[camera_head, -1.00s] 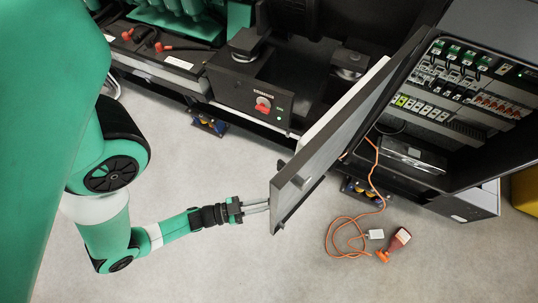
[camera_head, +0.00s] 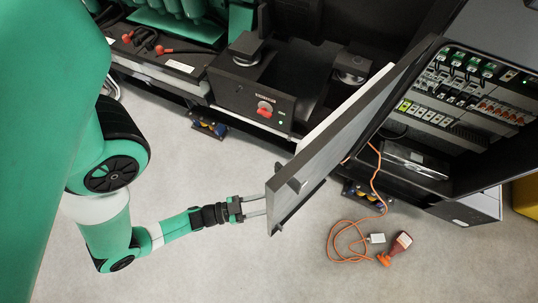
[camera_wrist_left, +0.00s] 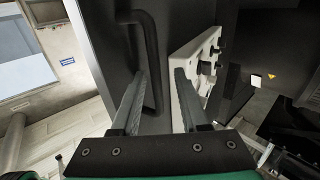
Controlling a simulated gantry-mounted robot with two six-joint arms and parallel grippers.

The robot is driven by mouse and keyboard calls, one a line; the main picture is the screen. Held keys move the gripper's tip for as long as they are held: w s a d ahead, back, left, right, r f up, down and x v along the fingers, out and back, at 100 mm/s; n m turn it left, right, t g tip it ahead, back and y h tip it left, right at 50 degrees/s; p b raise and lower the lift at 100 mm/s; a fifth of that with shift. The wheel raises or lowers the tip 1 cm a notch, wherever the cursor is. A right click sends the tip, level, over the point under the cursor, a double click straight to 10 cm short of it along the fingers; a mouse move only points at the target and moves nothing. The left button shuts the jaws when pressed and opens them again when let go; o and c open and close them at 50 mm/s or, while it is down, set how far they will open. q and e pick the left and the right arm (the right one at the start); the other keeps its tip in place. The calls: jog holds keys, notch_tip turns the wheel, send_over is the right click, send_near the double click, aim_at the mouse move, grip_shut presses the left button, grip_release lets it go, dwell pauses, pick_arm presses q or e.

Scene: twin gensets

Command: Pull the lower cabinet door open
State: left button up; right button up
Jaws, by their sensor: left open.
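The dark grey cabinet door (camera_head: 330,150) stands swung wide open from the cabinet (camera_head: 480,120) at the right. Its free edge points toward the lower left. My left gripper (camera_head: 259,206) is open, with its two fingertips at this free edge. In the left wrist view the spread fingers (camera_wrist_left: 158,90) lie over the grey door (camera_wrist_left: 185,30). A black bar handle (camera_wrist_left: 152,60) is beside the left finger. I cannot tell whether the fingers touch the door or the handle. The fingertips are partly hidden by the door in the head view. My right gripper is not in view.
A black box with a red switch (camera_head: 265,107) sits behind the door. The floor (camera_head: 240,260) below my gripper is clear.

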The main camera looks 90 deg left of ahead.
pick_arm(q)
jog(key=shift+s+d, duration=0.2)
jog(key=s+d+b, duration=0.1)
jog(key=s+b, duration=0.2)
jog(key=s, duration=0.8)
jog(key=shift+s+d, duration=0.15)
jog(key=shift+d, duration=0.1)
